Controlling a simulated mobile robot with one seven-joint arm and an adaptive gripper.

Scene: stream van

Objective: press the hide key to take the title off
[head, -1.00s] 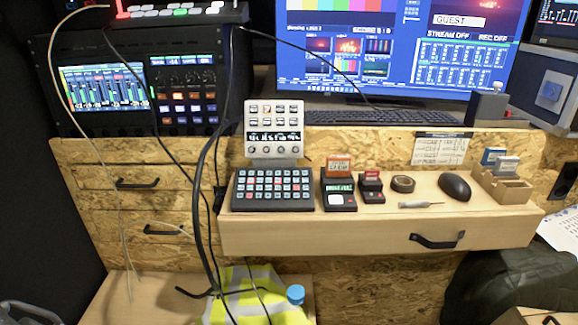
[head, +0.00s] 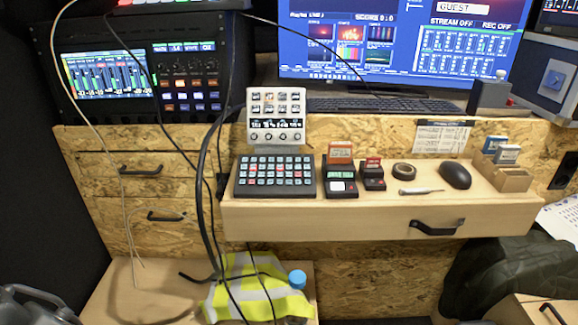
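The white key panel (head: 275,118) stands upright at the back of the wooden shelf, with small picture keys, a display strip and knobs. A dark keypad (head: 275,177) with white and red keys lies in front of it. The key labels are too small to read, so I cannot tell which one is the hide key. The monitor (head: 395,45) shows a white title box reading GUEST (head: 463,7) at its top edge, partly cut off by the frame. My gripper is not in view.
Small card devices (head: 340,180), a tape roll (head: 404,170), a screwdriver (head: 420,191), a mouse (head: 455,175) and a wooden card box (head: 507,177) stand right of the keypad. Black cables (head: 203,200) hang left of it. A hi-vis vest (head: 255,290) and bottle (head: 297,280) are below.

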